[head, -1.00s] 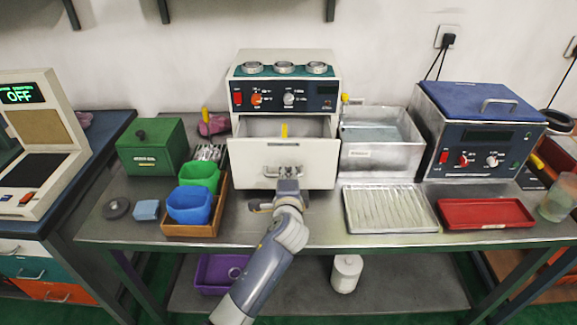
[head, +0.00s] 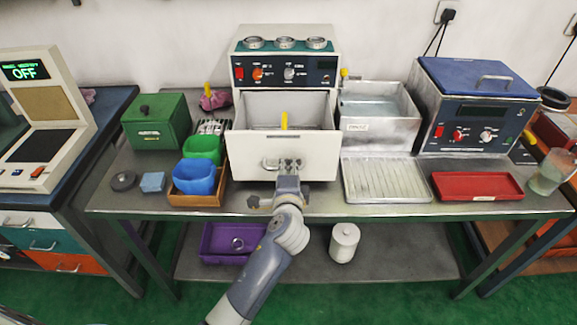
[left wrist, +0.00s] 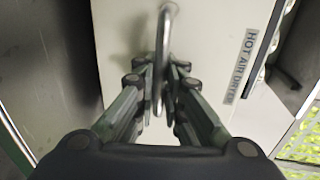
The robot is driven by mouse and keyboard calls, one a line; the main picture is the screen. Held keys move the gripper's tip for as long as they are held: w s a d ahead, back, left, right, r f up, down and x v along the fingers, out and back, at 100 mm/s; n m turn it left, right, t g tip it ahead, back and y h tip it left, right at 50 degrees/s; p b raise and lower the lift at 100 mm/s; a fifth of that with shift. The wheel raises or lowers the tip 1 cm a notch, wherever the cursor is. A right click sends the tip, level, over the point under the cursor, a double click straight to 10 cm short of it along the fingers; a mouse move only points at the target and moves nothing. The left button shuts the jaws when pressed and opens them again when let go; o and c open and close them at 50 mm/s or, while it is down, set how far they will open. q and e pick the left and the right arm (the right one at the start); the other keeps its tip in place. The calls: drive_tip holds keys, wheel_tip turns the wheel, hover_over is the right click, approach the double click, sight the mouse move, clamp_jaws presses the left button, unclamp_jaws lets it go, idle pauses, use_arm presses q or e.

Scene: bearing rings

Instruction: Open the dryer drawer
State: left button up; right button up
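The hot air dryer (head: 322,50) is a cream box with a dark control panel at the back middle of the table. Its drawer (head: 310,160) is pulled out toward me, and its inside shows with a yellow object (head: 284,120) standing in it. My left gripper (head: 286,166) is at the drawer front. In the left wrist view my left gripper (left wrist: 161,80) has its fingers closed around the metal drawer handle (left wrist: 163,50). My right gripper is not in view.
Left of the dryer are a green box (head: 155,122) and blue and green bins (head: 194,177). Right are a metal tank (head: 380,125), a ribbed tray (head: 385,180), a red tray (head: 477,186) and a blue-lidded machine (head: 475,105).

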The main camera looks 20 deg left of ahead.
use_arm(q)
drive_tip(key=shift+o, duration=0.3)
drive_tip(key=shift+s+d+r, duration=0.1)
drive_tip(key=shift+s+d, duration=0.1)
drive_tip(key=shift+s, duration=0.35)
drive_tip(key=v, duration=1.1)
drive_tip(key=shift+w, duration=0.15)
